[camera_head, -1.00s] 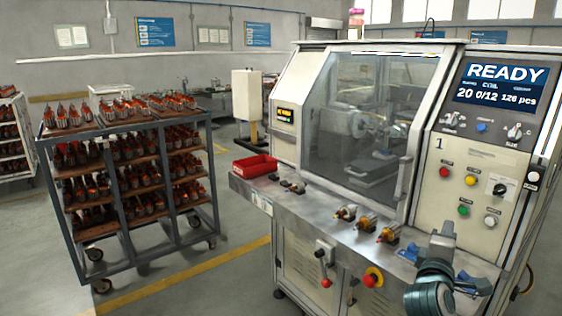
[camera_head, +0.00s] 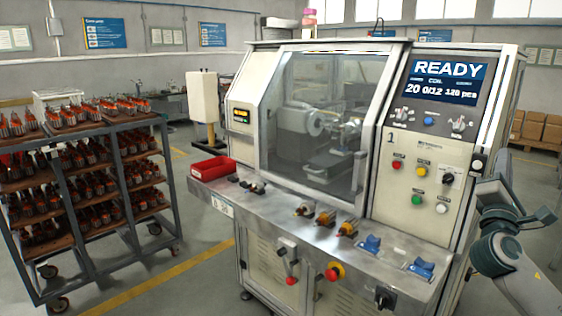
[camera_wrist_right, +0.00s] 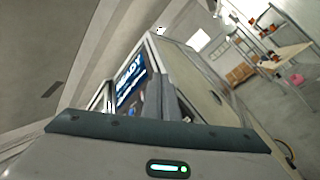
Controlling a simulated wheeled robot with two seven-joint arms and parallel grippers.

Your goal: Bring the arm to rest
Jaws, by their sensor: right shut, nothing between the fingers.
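My right gripper (camera_head: 490,188) is raised at the right side of the winding machine (camera_head: 400,190), beside its control panel and clear of the ledge. In the right wrist view its fingers (camera_wrist_right: 168,100) are shut with nothing between them, and the machine's side and READY screen (camera_wrist_right: 130,82) show beyond them. In the head view the screen (camera_head: 447,80) also reads READY. My left arm and gripper are not in view.
The machine's front ledge (camera_head: 275,212) carries a red bin (camera_head: 213,168), several armatures (camera_head: 325,218) and blue holders (camera_head: 421,268). A loaded rack cart (camera_head: 85,170) stands on the left. Floor is free between cart and machine.

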